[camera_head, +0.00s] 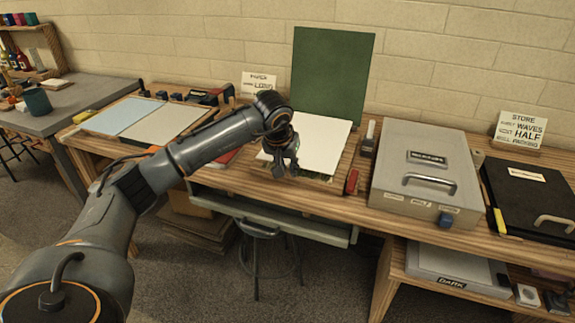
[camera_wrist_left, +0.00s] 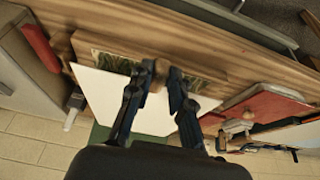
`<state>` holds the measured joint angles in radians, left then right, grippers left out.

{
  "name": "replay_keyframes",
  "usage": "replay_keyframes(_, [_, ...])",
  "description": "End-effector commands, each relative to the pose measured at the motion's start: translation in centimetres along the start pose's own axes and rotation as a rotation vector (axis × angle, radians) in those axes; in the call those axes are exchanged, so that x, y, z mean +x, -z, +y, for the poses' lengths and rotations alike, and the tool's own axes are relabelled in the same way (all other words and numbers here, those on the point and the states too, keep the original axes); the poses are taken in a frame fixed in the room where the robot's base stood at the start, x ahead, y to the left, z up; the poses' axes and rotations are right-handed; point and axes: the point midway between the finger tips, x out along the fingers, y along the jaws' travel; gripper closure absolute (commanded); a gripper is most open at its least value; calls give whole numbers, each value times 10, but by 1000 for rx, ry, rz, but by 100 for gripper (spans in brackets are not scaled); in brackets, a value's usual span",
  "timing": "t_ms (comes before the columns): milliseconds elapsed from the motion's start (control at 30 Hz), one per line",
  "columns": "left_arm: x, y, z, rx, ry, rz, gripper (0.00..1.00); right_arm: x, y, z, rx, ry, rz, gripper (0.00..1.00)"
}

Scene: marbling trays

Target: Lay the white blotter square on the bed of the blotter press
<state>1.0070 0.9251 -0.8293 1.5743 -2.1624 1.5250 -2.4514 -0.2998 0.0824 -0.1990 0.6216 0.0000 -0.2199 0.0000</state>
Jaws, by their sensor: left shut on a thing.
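My left gripper (camera_head: 284,163) is shut on the near edge of the white blotter square (camera_head: 322,143). The square lies over the wooden bed of the blotter press (camera_head: 316,179), whose green patterned surface shows as a strip along the near edge. The press's green panel (camera_head: 333,75) stands upright behind it. In the left wrist view, the fingers (camera_wrist_left: 160,75) are at the square's edge, the white square (camera_wrist_left: 103,92) spreads beyond them, and the bed (camera_wrist_left: 112,62) shows on both sides. I cannot tell whether the square touches the bed. My right gripper is not in view.
A grey case (camera_head: 423,165) stands right of the press, with a red object (camera_head: 351,182) between them. A black portfolio (camera_head: 530,195) lies farther right. Shallow trays (camera_head: 165,127) are on the left. A stool (camera_head: 257,232) stands below the bench edge.

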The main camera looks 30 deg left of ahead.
Motion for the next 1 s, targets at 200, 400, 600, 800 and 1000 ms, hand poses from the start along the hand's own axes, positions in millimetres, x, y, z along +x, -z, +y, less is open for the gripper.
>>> replay_keyframes(200, [17, -7, 0, -1, 0, 0, 100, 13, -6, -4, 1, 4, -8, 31])
replay_keyframes(400, [29, -12, 0, -1, 0, 0, 100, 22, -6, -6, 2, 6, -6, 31])
replay_keyframes(600, [38, -16, 0, -1, 0, 0, 100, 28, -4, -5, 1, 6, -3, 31])
replay_keyframes(800, [41, -17, 0, -1, 0, 1, 100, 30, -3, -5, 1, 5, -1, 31])
replay_keyframes(1000, [41, -17, 0, -1, 0, 1, 100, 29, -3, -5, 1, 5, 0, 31])
